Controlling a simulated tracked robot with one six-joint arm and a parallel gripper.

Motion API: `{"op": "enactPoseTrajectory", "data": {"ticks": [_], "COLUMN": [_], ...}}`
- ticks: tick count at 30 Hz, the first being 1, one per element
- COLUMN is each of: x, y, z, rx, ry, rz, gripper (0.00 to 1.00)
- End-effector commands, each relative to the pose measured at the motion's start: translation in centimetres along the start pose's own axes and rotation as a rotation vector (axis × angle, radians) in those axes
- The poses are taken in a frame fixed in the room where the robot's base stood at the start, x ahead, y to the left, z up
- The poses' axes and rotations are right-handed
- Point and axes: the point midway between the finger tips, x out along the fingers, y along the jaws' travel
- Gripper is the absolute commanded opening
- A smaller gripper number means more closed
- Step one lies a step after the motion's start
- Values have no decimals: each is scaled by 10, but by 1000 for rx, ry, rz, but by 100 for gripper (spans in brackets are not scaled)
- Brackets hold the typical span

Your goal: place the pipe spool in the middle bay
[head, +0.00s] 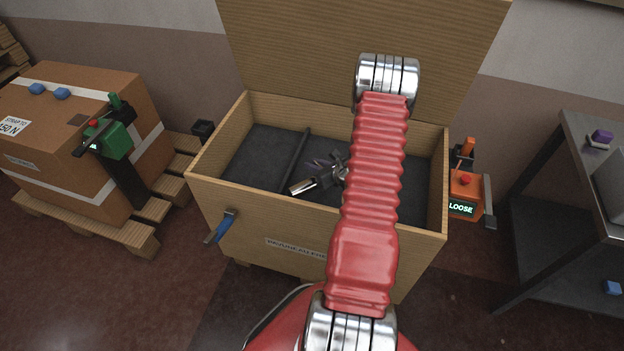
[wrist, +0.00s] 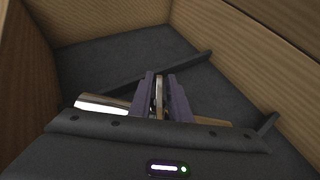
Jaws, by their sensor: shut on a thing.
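The pipe spool (head: 302,187) is a shiny metal pipe, partly hidden by my gripper and arm. My gripper (head: 318,164) is inside the open wooden crate (head: 262,210), shut on the spool. In the wrist view the purple fingers (wrist: 160,88) close around a thin upright part of it, and its bright pipe (wrist: 100,104) sticks out to the left. Dark dividers cross the crate floor: one (head: 296,160) left of the gripper, another (wrist: 266,127) in the wrist view. The spool appears between them, over the middle bay; I cannot tell whether it touches the floor.
The crate's lid (head: 300,45) stands open behind. A strapped cardboard box (head: 70,150) on a pallet with a green tool (head: 116,140) is at left. An orange device (head: 464,185) reading "LOOSE" stands right of the crate. A grey metal table (head: 570,150) is far right.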

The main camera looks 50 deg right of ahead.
Motion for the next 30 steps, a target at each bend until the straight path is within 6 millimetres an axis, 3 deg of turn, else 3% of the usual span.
{"op": "enactPoseTrajectory", "data": {"ticks": [6,20,30], "x": [8,11,26], "y": [0,0,0], "z": [-13,-17,-46], "rx": [0,-1,0], "ry": [-4,-4,-3], "rz": [0,0,0], "gripper": [0,0,0]}}
